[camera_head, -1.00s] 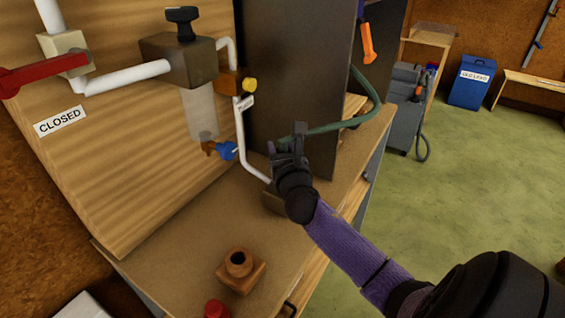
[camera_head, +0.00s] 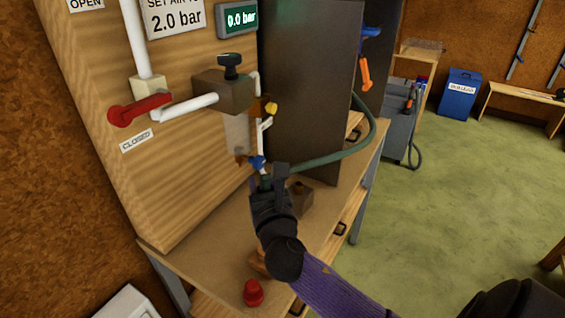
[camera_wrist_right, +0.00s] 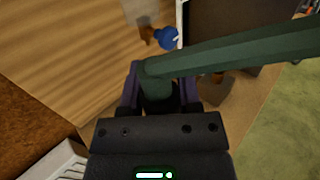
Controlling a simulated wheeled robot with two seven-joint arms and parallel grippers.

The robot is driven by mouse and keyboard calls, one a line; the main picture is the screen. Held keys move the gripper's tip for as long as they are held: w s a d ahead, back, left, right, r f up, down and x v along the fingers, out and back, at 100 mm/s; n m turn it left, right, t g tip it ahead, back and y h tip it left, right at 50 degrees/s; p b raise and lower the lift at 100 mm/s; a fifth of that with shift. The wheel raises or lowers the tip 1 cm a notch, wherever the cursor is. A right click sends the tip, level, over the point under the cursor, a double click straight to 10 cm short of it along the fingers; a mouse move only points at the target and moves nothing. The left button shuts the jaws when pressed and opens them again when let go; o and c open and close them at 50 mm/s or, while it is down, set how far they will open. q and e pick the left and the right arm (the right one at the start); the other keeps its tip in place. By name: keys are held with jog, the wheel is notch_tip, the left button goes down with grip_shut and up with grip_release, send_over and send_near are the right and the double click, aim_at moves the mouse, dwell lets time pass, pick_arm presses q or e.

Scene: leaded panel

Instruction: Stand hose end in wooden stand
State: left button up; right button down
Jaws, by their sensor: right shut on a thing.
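My right gripper (camera_head: 267,180) is shut on the green hose (camera_head: 345,152) near its end. In the right wrist view the hose (camera_wrist_right: 235,57) bends down between the fingers (camera_wrist_right: 160,90), and its tip is hidden. A brown wooden block (camera_head: 303,196) with a dark hole on top stands on the bench, just right of the gripper. It also shows partly behind the hose in the right wrist view (camera_wrist_right: 215,90). An orange-brown block (camera_head: 258,264), mostly hidden by my right arm, sits nearer the front. I cannot tell which block is the stand. My left gripper is out of view.
A wooden panel (camera_head: 95,100) with white pipes, a red lever (camera_head: 138,109) and a blue valve (camera_head: 257,163) rises at the left. A dark upright board (camera_head: 308,85) stands behind the gripper. A red cap (camera_head: 253,293) is at the bench's front. Open floor lies right.

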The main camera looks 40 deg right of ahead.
jog(key=shift+s+a, duration=0.2)
jog(key=shift+a, duration=0.15)
jog(key=shift+w+d+f, duration=0.1)
jog(key=shift+w+d, duration=0.05)
jog(key=shift+d, duration=0.15)
notch_tip(320, 180, down, 4)
jog(key=b, duration=0.3)
jog(key=shift+f, duration=0.2)
jog(key=shift+f+b, duration=0.4)
jog(key=shift+f, duration=0.15)
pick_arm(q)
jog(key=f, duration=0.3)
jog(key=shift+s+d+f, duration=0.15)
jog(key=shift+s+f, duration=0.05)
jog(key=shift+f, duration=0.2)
pick_arm(e)
jog(key=shift+f, duration=0.15)
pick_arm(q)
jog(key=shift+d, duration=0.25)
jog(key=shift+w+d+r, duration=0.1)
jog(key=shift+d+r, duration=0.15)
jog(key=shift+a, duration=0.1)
